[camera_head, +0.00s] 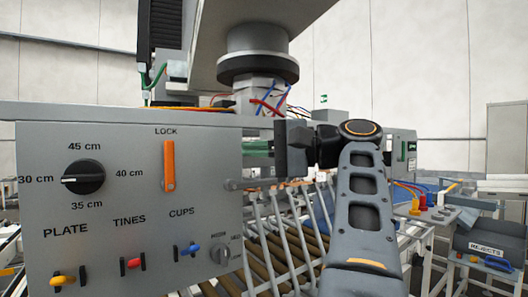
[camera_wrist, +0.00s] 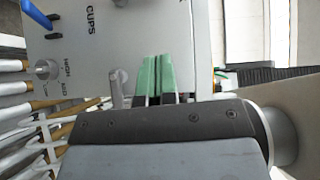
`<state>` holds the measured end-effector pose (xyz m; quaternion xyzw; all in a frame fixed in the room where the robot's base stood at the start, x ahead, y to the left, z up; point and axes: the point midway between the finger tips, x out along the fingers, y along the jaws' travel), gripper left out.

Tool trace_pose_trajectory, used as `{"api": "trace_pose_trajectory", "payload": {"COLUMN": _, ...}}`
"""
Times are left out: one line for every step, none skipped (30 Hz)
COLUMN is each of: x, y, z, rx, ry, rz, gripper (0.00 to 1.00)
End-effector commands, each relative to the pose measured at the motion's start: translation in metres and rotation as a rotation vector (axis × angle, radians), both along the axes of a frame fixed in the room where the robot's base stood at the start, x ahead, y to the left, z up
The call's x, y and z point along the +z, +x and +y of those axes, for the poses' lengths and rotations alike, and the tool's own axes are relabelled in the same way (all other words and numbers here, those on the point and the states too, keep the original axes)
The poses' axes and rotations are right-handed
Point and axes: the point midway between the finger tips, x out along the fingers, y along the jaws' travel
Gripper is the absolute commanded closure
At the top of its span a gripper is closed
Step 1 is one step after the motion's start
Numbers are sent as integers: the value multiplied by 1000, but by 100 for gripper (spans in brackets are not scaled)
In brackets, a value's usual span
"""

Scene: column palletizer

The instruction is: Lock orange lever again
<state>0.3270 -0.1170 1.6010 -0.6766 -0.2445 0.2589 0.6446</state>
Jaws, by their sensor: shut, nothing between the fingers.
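The orange lever (camera_head: 169,165) is on the grey control panel (camera_head: 120,210), under the word LOCK. It stands upright, its long side vertical. My gripper (camera_head: 250,147) is to the right of the lever, by the panel's right edge, and apart from it. In the wrist view my gripper's green fingertips (camera_wrist: 157,75) are close together with nothing between them. They point toward the panel's edge. The lever is not in the wrist view.
The panel also carries a black rotary knob (camera_head: 83,177), a yellow toggle (camera_head: 62,280), a red toggle (camera_head: 132,263), a blue toggle (camera_head: 189,249) and a small grey knob (camera_head: 220,254). A roller conveyor (camera_head: 275,255) lies below and right of the panel. A large column head (camera_head: 258,65) hangs above.

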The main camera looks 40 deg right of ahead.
Motion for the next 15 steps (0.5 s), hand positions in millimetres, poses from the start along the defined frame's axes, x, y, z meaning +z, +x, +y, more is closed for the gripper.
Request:
{"api": "trace_pose_trajectory", "payload": {"x": 0, "y": -4, "z": -4, "rx": -3, "ry": 0, "rz": 1, "gripper": 100}}
{"api": "trace_pose_trajectory", "payload": {"x": 0, "y": -6, "z": -6, "rx": -3, "ry": -1, "rz": 1, "gripper": 100}}
{"api": "trace_pose_trajectory", "payload": {"x": 0, "y": -8, "z": -8, "rx": -3, "ry": -1, "rz": 1, "gripper": 100}}
{"api": "trace_pose_trajectory", "payload": {"x": 0, "y": -10, "z": -9, "rx": -2, "ry": -1, "rz": 0, "gripper": 100}}
{"api": "trace_pose_trajectory", "payload": {"x": 0, "y": -11, "z": -10, "rx": -1, "ry": -1, "rz": 0, "gripper": 100}}
{"api": "trace_pose_trajectory", "payload": {"x": 0, "y": -12, "z": -11, "rx": -1, "ry": -1, "rz": 0, "gripper": 100}}
{"api": "trace_pose_trajectory", "payload": {"x": 0, "y": -13, "z": -11, "rx": -1, "ry": -1, "rz": 0, "gripper": 100}}
{"api": "trace_pose_trajectory", "payload": {"x": 0, "y": -13, "z": -11, "rx": -1, "ry": -1, "rz": 0, "gripper": 100}}
{"api": "trace_pose_trajectory", "payload": {"x": 0, "y": -14, "z": -12, "rx": -1, "ry": -1, "rz": 0, "gripper": 100}}
{"api": "trace_pose_trajectory", "payload": {"x": 0, "y": -14, "z": -12, "rx": -1, "ry": -1, "rz": 0, "gripper": 100}}
{"api": "trace_pose_trajectory", "payload": {"x": 0, "y": -14, "z": -12, "rx": 0, "ry": -1, "rz": 0, "gripper": 100}}
{"api": "trace_pose_trajectory", "payload": {"x": 0, "y": -14, "z": -12, "rx": 0, "ry": -1, "rz": 0, "gripper": 100}}
{"api": "trace_pose_trajectory", "payload": {"x": 0, "y": -14, "z": -12, "rx": 0, "ry": -1, "rz": 0, "gripper": 100}}
{"api": "trace_pose_trajectory", "payload": {"x": 0, "y": -14, "z": -12, "rx": 0, "ry": -1, "rz": 0, "gripper": 100}}
{"api": "trace_pose_trajectory", "payload": {"x": 0, "y": -14, "z": -12, "rx": 0, "ry": -1, "rz": 0, "gripper": 100}}
